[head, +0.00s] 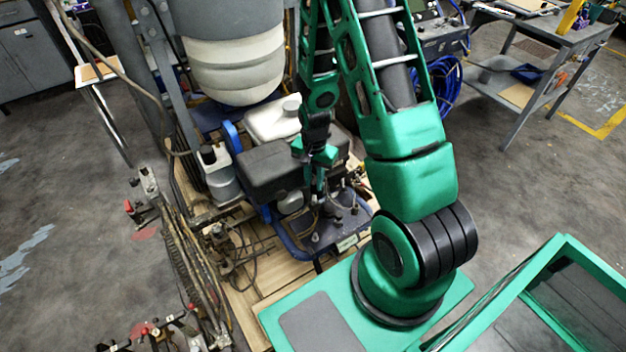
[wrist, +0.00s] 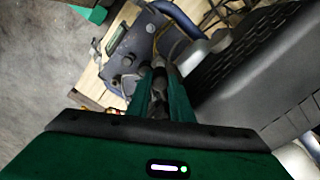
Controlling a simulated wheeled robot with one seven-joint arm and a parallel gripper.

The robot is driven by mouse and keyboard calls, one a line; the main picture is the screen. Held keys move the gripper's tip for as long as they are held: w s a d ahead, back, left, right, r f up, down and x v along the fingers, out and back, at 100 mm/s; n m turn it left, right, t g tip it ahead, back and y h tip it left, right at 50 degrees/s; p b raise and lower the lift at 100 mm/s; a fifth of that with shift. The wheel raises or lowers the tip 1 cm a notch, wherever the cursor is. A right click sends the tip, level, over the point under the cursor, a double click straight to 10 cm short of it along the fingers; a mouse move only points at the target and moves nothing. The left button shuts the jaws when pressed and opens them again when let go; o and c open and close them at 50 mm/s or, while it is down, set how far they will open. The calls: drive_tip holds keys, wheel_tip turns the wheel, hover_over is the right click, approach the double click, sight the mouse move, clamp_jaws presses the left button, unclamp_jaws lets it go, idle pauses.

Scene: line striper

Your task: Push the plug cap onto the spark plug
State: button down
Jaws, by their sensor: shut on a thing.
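My gripper (head: 317,190) points down at the front of the engine, beside its black cover (head: 268,170). In the wrist view my green fingers (wrist: 160,85) are shut on a small dark piece (wrist: 158,68), which looks like the plug cap. The fingers hide most of it. I cannot make out the spark plug in either view, so I cannot tell whether the cap touches it. The dark engine plate (wrist: 128,65) lies just beyond the fingertips in the wrist view.
The ribbed black cover (wrist: 265,70) stands close on the right of my fingers in the wrist view. A blue tube frame (wrist: 180,18) and loose cables surround the engine. A white tank (head: 272,120) sits behind. Wooden planks (head: 262,265) lie underneath. Open floor (head: 70,210) is at the left.

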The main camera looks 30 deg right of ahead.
drive_tip(key=shift+f, duration=1.6)
idle(1.0)
drive_tip(key=c, duration=1.5)
unclamp_jaws()
drive_tip(key=shift+w, duration=0.1)
drive_tip(key=shift+c, duration=0.7)
drive_tip(key=shift+o, duration=0.8)
drive_tip(key=shift+w, duration=0.1)
drive_tip(key=shift+c, duration=0.2)
